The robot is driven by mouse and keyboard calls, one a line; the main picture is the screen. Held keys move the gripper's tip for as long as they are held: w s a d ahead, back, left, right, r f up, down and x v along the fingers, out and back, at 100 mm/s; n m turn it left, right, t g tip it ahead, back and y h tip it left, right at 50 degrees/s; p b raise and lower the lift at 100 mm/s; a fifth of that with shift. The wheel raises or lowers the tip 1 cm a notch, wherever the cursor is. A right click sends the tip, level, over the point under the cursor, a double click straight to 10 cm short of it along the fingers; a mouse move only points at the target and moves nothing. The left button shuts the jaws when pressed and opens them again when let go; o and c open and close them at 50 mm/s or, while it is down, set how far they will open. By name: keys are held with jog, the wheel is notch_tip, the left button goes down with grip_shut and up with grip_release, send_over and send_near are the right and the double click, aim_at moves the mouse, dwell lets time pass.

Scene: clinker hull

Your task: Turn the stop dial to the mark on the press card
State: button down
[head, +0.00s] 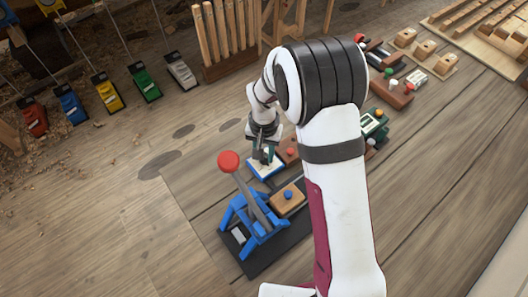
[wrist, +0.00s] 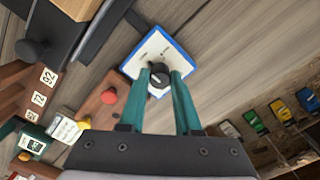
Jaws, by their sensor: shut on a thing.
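The stop dial (wrist: 159,74) is a dark round knob on a white plate with a blue border (wrist: 176,45). The plate also shows in the head view (head: 262,170), below my gripper (head: 266,153). In the wrist view my gripper's teal fingers (wrist: 160,80) are closed around the knob, one on each side. Small marks and print on the plate are too small to read. A white printed card (wrist: 66,128) lies at the lower left of the wrist view; I cannot tell whether it is the press card.
A blue lever press (head: 262,222) with a red-knobbed lever (head: 229,162) stands close by the dial. A wooden block with a blue button (head: 288,196) is beside it. Several coloured boxes (head: 108,92) stand at the back left. Open planks lie left of the press.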

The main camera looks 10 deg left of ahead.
jog(key=shift+r, duration=0.1)
jog(key=c, duration=0.6)
grip_release()
notch_tip(320, 180, up, 16)
